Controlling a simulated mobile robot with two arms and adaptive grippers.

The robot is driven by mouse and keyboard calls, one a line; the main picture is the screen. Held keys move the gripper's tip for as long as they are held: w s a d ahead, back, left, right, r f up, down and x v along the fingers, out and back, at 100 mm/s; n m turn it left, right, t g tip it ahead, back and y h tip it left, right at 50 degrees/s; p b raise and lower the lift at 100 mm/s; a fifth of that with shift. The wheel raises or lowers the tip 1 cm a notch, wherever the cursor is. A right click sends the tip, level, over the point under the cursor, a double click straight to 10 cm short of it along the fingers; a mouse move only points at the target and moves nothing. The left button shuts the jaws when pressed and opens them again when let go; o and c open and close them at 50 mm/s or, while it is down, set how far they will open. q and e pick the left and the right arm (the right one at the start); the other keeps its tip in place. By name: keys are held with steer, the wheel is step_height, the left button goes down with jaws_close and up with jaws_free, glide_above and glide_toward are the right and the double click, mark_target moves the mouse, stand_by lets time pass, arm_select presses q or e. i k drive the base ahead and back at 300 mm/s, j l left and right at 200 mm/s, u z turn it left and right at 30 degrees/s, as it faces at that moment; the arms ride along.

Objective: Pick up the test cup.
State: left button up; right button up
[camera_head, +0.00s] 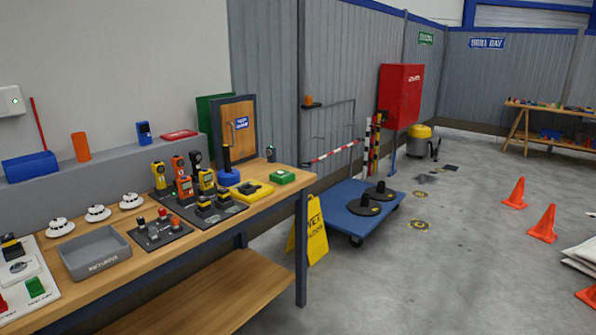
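No thing in the camera_head view is clearly marked as the test cup. An upright orange cylinder (81,147) stands on the grey ledge behind the bench, and it is cup-like in shape. A smaller orange cylinder (308,99) stands on a small dark wall shelf farther back. Several white domed discs sit in a row on the wooden bench (270,196), one of them at the left (60,227). Neither of my grippers is in view.
A grey tray (94,252) and a dark rack of handheld meters (212,209) occupy the bench. A yellow wet-floor sign (316,232) and a blue platform cart (345,211) stand past its end. Orange cones (544,224) stand at right. The middle floor is mostly clear.

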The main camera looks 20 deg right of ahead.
mark_target(228, 176)
steer(key=z, duration=0.2)
steer(key=u, duration=1.9)
steer(key=z, duration=1.9)
steer(key=i+l+z, duration=0.1)
steer(key=i, duration=0.45)
steer(key=i+l+z, duration=0.1)
steer(key=i, duration=0.45)
steer(key=l, duration=0.1)
